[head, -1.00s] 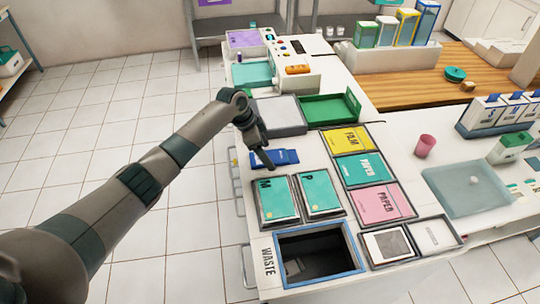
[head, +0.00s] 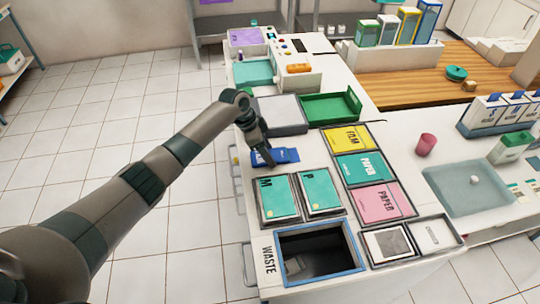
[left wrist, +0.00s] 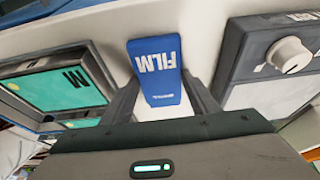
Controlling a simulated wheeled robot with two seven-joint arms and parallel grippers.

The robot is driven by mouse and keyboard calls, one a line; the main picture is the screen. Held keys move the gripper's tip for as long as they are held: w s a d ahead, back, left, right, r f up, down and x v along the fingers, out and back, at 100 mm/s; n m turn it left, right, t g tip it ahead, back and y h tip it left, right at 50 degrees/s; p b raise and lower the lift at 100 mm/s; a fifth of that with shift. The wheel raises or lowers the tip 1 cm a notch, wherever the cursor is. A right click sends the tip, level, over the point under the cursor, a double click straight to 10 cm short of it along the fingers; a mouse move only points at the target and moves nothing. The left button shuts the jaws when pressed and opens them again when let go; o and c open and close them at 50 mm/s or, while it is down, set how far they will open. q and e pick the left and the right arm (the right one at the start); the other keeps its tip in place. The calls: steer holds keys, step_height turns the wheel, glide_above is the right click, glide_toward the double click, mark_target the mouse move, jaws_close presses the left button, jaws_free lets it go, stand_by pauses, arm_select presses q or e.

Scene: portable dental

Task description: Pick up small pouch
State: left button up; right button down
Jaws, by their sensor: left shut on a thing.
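The small pouch is blue and white with FILM printed on it, seen close up in the left wrist view (left wrist: 155,58). In the head view the blue pouch (head: 286,155) is on the white counter behind the M tray, partly hidden by my left gripper (head: 266,160). In the left wrist view my left gripper (left wrist: 162,100) has one finger on each side of the pouch and is shut on it. I cannot tell whether the pouch is clear of the counter. My right gripper is not in view.
The teal M tray (head: 278,199) and P tray (head: 320,192) lie just in front. A dark waste bin opening (head: 312,258) is at the front edge. FILM and PAPER trays are to the right.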

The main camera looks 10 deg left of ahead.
arm_select(q)
steer(key=shift+r, duration=0.15)
steer(key=shift+w+r+b, duration=0.1)
steer(key=shift+r+b, duration=0.4)
steer(key=shift+r, duration=0.1)
step_height(320, 180, up, 2)
steer(key=shift+r+b, duration=0.25)
steer(key=shift+b, duration=0.45)
steer(key=s+d+r+b, duration=0.3)
steer(key=d+r, duration=0.4)
steer(key=d, duration=0.4)
steer(key=shift+s+d+b, duration=0.15)
steer(key=shift+s+b, duration=0.1)
steer(key=shift+b, duration=0.1)
